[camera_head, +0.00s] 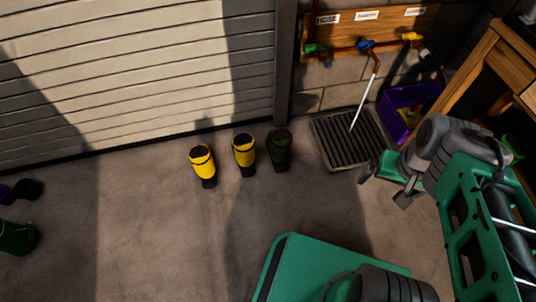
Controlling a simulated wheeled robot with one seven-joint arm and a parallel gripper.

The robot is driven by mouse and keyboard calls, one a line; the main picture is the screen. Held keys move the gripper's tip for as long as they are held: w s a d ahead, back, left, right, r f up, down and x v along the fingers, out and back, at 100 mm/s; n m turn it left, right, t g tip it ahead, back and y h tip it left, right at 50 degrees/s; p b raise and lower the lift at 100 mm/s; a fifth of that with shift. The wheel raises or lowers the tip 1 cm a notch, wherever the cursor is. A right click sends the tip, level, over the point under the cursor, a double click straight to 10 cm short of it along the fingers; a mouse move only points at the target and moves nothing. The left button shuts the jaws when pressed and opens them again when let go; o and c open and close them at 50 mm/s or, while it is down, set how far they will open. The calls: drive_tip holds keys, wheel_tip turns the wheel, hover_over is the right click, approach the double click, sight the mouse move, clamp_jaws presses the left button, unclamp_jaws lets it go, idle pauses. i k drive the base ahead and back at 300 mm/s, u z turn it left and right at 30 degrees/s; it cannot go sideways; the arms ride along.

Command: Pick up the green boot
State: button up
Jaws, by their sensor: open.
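Part of my green arm fills the right edge of the view.
A yellow boot (203,162) and another yellow boot (244,152) stand left of the green boot. A dark drain grate (349,136) lies to its right, then a purple crate (405,104) and a wooden table (478,70). The middle floor is clear.

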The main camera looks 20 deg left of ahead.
sight(279, 142)
drive_tip(key=u, duration=0.45)
drive_tip(key=k, duration=1.05)
drive_tip(key=z, duration=0.4)
drive_tip(key=i, duration=1.3)
drive_tip(key=u, duration=0.7)
drive_tip(key=i, duration=0.45)
drive_tip(key=u, duration=0.55)
